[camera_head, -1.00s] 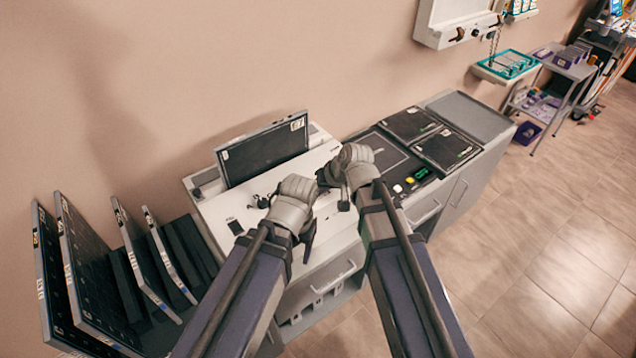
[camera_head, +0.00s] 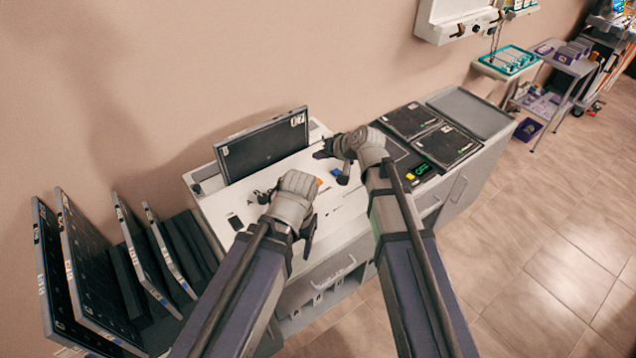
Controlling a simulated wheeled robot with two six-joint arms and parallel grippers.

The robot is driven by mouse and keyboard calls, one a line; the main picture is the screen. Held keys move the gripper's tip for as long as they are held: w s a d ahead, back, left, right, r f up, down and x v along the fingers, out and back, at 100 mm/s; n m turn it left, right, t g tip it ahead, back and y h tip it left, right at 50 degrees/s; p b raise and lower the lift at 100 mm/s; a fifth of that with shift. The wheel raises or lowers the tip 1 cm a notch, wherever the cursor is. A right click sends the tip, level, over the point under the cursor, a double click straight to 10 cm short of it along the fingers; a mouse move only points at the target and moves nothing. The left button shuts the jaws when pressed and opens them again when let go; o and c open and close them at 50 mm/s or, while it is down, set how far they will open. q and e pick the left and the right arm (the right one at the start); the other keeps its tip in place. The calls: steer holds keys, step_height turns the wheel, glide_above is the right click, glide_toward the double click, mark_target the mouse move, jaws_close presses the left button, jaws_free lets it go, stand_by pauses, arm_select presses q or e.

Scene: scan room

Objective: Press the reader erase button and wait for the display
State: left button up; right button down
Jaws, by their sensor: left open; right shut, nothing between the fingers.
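The white reader (camera_head: 215,207) stands against the wall, with a dark cassette plate (camera_head: 262,146) upright at its back. A small orange spot (camera_head: 320,182) shows on its top between my two hands; I cannot tell whether it is the erase button. A small dark rectangle (camera_head: 235,222) on the left of the top may be a display; no text is legible. My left gripper (camera_head: 263,195) is open and empty over the left-middle of the top. My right gripper (camera_head: 330,163) is shut and empty over the right side, right of the orange spot. Contact with the surface cannot be told.
Several dark plates stand in a rack (camera_head: 120,270) at the left. Right of the reader, a grey counter (camera_head: 470,110) holds two flat dark plates (camera_head: 410,120) and a small panel with yellow and green parts (camera_head: 420,170). A wall box (camera_head: 455,25) hangs above.

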mark_target(320, 184)
steer(key=shift+f+b, duration=3.7)
steer(key=shift+f, duration=0.25)
steer(key=shift+f, duration=0.1)
steer(key=shift+f+b, duration=0.3)
steer(key=shift+b, duration=0.1)
steer(key=shift+f+b, duration=0.5)
steer(key=shift+r, duration=0.1)
steer(key=shift+r+p, duration=0.85)
steer(key=shift+p, duration=0.1)
step_height(320, 184, up, 5)
steer(key=p, duration=0.5)
